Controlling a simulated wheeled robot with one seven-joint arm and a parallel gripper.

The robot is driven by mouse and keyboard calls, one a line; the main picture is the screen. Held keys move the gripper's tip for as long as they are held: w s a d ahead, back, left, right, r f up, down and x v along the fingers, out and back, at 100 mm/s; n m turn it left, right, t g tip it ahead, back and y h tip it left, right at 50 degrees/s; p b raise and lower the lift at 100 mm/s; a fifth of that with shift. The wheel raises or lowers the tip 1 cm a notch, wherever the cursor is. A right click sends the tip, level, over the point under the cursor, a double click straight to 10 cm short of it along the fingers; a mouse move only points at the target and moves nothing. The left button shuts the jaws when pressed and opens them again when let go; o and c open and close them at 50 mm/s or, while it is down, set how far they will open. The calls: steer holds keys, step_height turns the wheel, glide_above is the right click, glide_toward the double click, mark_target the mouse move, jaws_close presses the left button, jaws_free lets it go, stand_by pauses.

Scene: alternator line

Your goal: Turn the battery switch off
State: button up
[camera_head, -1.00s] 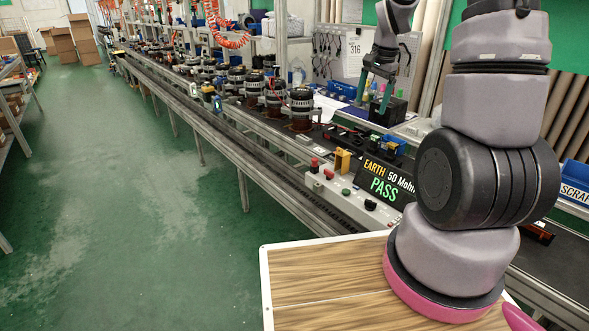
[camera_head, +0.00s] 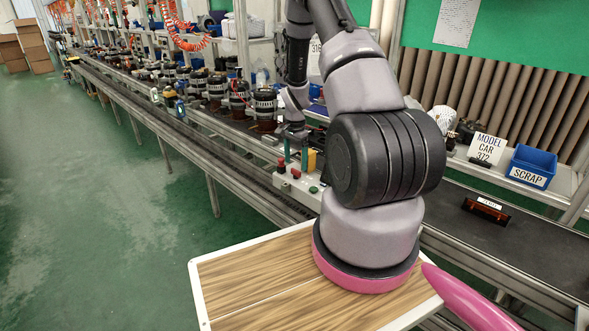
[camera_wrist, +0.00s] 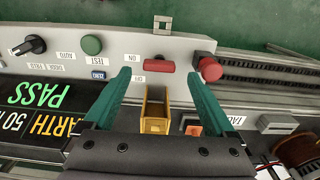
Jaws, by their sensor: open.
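The grey control panel (camera_wrist: 115,48) fills the upper middle of the wrist view. On it is a red handle (camera_wrist: 160,66) beside labels reading ON and OFF; I take it as the battery switch, though no battery label is legible. The handle lies crosswise in the picture; which label it points to I cannot tell. My gripper (camera_wrist: 161,76) is open and empty, its teal fingers on either side of the handle, seemingly apart from it. In the head view my gripper (camera_head: 296,160) is over the panel, just behind the red handle (camera_head: 296,174).
A red mushroom button (camera_wrist: 208,68) sits close to the right finger. A green button (camera_wrist: 92,44), black knob (camera_wrist: 34,45) and PASS display (camera_wrist: 35,95) are left. A blue scrap bin (camera_head: 532,166) is far right.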

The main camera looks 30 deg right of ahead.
mark_target(296, 170)
steer(key=shift+f, duration=1.85)
steer(key=c, duration=1.4)
